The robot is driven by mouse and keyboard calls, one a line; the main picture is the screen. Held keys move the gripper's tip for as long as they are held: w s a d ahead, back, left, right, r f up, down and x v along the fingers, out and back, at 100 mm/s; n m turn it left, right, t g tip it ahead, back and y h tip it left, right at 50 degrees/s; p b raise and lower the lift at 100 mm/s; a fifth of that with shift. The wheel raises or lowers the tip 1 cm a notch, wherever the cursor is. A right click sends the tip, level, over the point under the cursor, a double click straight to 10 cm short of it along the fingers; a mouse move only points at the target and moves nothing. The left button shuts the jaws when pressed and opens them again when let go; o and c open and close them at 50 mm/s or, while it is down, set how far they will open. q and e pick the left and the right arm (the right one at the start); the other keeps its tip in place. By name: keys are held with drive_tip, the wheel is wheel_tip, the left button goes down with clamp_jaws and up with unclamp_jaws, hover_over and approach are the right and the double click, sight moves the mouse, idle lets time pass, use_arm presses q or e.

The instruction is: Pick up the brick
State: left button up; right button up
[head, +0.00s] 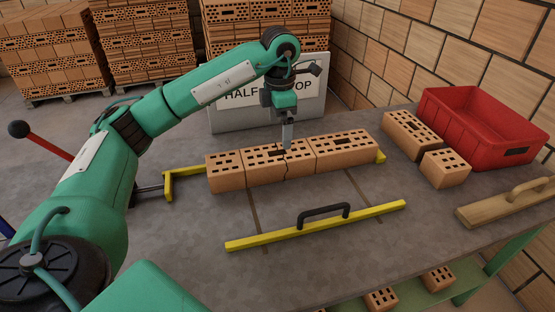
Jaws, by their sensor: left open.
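A row of orange perforated bricks lies on the grey table in the head view. At its left end is a short brick (226,178). In the middle is a cracked brick (263,171), with a jagged line down its front. At the right is a long whole brick (345,153). My left gripper (287,143) points down from above at the cracked brick, its fingers over or at the top near the crack. It is open; whether it touches the brick I cannot tell. My right gripper is out of view.
A yellow bar with a black handle (325,213) lies in front of the row, and a yellow stop (168,187) is at its left. Two loose bricks (412,137), a red crate (478,153) and a wooden float (500,205) are at right. A sign (225,118) stands behind.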

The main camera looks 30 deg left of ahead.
sight(277, 152)
use_arm(q)
wheel_tip(277, 152, down, 4)
drive_tip(key=shift+a+f, duration=0.1)
drive_tip(key=shift+f, duration=0.15)
drive_tip(key=f, duration=0.3)
drive_tip(key=f+b, duration=0.1)
drive_tip(key=f, duration=0.1)
drive_tip(key=shift+s+a, duration=0.1)
drive_tip(key=shift+a, duration=0.15)
drive_tip(key=shift+f, duration=0.3)
drive_tip(key=shift+r, duration=0.1)
drive_tip(key=c, duration=1.7)
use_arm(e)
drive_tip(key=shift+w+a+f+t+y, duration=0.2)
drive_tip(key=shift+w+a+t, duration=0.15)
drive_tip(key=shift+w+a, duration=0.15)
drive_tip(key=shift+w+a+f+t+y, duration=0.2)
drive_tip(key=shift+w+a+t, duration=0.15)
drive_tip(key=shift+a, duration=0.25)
